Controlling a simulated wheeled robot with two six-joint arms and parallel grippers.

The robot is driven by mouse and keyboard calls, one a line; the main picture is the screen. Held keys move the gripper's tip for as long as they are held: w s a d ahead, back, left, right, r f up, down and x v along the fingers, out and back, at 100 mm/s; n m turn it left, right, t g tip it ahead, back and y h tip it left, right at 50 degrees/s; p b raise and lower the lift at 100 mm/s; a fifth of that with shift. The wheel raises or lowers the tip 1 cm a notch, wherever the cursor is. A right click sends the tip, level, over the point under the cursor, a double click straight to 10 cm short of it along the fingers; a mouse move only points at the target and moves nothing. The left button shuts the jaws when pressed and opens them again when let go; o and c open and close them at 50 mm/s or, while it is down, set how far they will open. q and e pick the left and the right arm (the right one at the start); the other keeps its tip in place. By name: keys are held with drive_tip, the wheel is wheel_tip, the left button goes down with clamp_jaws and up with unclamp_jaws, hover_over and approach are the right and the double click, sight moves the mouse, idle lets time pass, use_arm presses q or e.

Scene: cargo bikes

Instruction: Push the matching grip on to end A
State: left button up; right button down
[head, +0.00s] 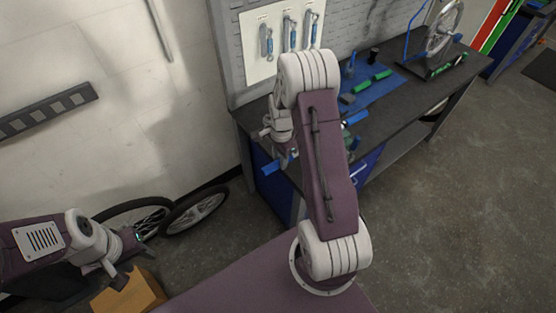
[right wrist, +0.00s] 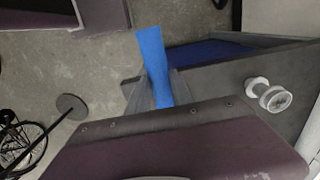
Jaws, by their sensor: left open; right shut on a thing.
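My right gripper (head: 281,158) is shut on a blue grip (right wrist: 154,62), which sticks out between its two fingers in the right wrist view. In the head view the blue grip (head: 275,165) is beside the left end of the workbench. Another blue piece (head: 356,117) shows at the bench front, partly behind my right arm. I cannot make out end A; my right arm covers part of the bench. My left gripper (head: 117,278) is open and empty at the lower left, away from the bench.
The dark workbench (head: 423,98) runs to the right along the wall. A wheel in a stand (head: 442,30) is on its far part. Blue-handled tools (head: 292,35) hang on a white panel. Bike wheels (head: 195,211) stand by the wall. A wooden box (head: 130,292) is near my left gripper.

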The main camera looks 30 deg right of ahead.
drive_tip(key=shift+d, duration=0.25)
drive_tip(key=shift+w+d, duration=0.2)
drive_tip(key=shift+d, duration=1.95)
drive_tip(key=shift+d, duration=0.5)
drive_tip(key=shift+w+d+p, duration=0.15)
drive_tip(key=shift+d+p, duration=0.05)
drive_tip(key=shift+d, duration=1)
drive_tip(key=shift+w+d+p, duration=0.1)
drive_tip(key=shift+d+p, duration=0.05)
drive_tip(key=shift+d, duration=1.15)
drive_tip(key=shift+d, duration=0.35)
drive_tip(key=c, duration=1.1)
unclamp_jaws()
drive_tip(key=shift+o, duration=0.2)
drive_tip(key=shift+d+f, duration=0.1)
